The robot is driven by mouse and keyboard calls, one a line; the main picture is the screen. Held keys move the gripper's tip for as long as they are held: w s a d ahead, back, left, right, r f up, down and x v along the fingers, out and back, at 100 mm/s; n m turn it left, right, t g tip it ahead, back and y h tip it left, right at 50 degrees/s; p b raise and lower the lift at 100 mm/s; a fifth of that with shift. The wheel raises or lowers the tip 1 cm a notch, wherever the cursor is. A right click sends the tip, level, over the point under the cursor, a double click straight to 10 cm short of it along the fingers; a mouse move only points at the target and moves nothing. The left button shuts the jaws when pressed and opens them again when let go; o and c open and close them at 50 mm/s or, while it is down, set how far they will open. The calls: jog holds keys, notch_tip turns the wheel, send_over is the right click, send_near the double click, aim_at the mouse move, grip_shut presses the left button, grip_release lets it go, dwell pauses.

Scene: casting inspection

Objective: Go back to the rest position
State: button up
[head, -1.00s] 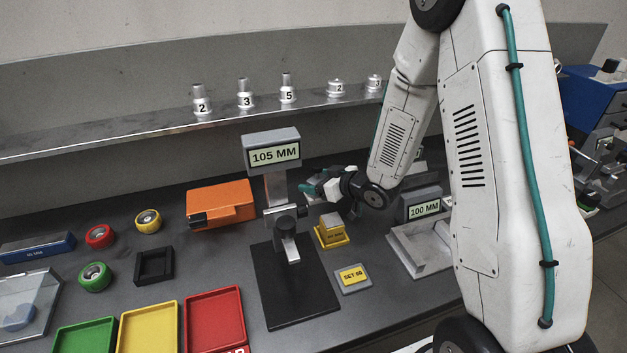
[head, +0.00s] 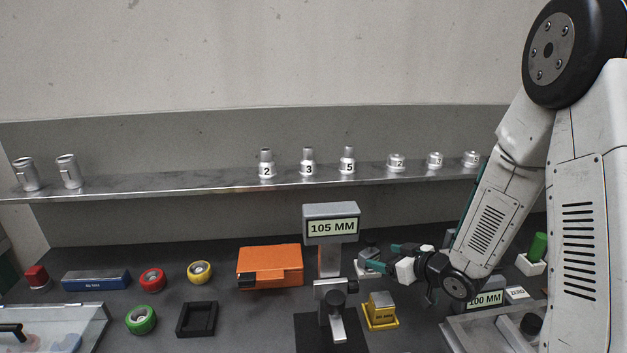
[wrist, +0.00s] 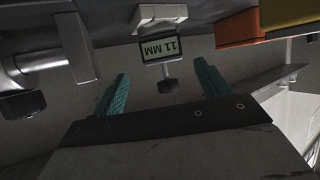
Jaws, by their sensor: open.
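My gripper (head: 385,257) is at the right of the head view, to the right of the 105 MM gauge (head: 331,225) and above the bench. Its teal fingers point left in that view. My arm reaches down to the gripper from the upper right and hides part of the bench there.
A yellow block (head: 380,312) stands on the bench below my gripper, and an orange case (head: 270,266) lies left of the gauge. A 100 MM display (head: 485,299) is close to my wrist. A metal shelf (head: 215,188) with numbered castings runs behind.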

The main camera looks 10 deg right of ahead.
jog(key=s+d+r+m+g+h, duration=0.25)
jog(key=s+r+h, duration=0.2)
jog(key=r, duration=0.25)
jog(key=s+d+r+m+g+h, duration=0.2)
jog(key=s+d+r+h, duration=0.25)
jog(key=r, duration=0.25)
jog(key=s+a+r+g+y, duration=0.1)
jog(key=s+a+r+g, duration=0.1)
jog(key=s, duration=0.6)
jog(key=s+a+r+m+g, duration=0.1)
jog(key=s+a+r+g, duration=0.1)
jog(key=s, duration=0.6)
jog(key=s+a+r+g+y, duration=0.1)
jog(key=s+a+r+g, duration=0.1)
jog(key=s, duration=0.6)
jog(key=shift+s+a+r+y, duration=0.15)
jog(key=shift+a+r+y, duration=0.15)
jog(key=shift+a+r, duration=0.25)
jog(key=shift+m, duration=0.25)
